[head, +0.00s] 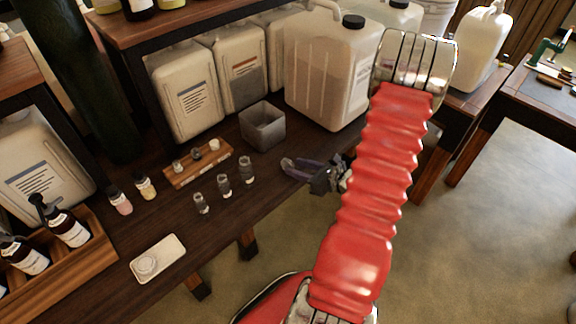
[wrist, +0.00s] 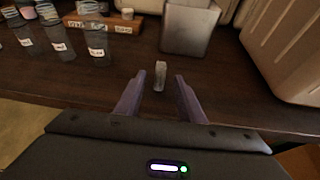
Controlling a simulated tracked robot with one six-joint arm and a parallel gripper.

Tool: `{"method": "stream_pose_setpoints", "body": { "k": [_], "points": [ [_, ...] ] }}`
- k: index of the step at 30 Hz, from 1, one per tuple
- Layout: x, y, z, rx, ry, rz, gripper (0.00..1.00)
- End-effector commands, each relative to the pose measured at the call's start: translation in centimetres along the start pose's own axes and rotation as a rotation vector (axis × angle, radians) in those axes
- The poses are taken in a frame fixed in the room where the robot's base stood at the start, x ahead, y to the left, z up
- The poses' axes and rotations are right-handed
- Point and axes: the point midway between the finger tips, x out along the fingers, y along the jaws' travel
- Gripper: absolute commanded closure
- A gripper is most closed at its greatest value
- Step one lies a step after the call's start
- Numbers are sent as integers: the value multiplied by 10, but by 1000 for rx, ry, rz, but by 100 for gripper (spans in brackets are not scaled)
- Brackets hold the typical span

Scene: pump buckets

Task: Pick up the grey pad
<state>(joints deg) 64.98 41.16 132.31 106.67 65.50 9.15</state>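The grey pad (wrist: 160,76) is a small, narrow grey block standing on the dark wooden bench. In the wrist view it sits between the two purple fingertips of my gripper (wrist: 160,77), with a gap on each side. My gripper is open, and neither finger appears to touch the pad. In the head view my gripper (head: 291,166) is low over the bench near its front edge, to the right of the small jars. I cannot pick out the pad in the head view.
A grey square bin (head: 262,126) stands behind my gripper, and a large beige canister (head: 328,75) stands to its right. Small glass jars (head: 224,185) stand to the left. A wooden block (head: 198,165) holds small pieces. The bench front edge is close.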

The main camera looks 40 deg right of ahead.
Motion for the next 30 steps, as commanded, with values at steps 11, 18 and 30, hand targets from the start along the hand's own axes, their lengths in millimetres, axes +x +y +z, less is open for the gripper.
{"method": "stream_pose_setpoints", "body": {
  "k": [11,18,30],
  "points": [
    [31,1,-1,-1,1,4,65],
    [52,0,-1,-1,1,2,65],
    [52,0,-1,0,0,0,65]
  ]
}}
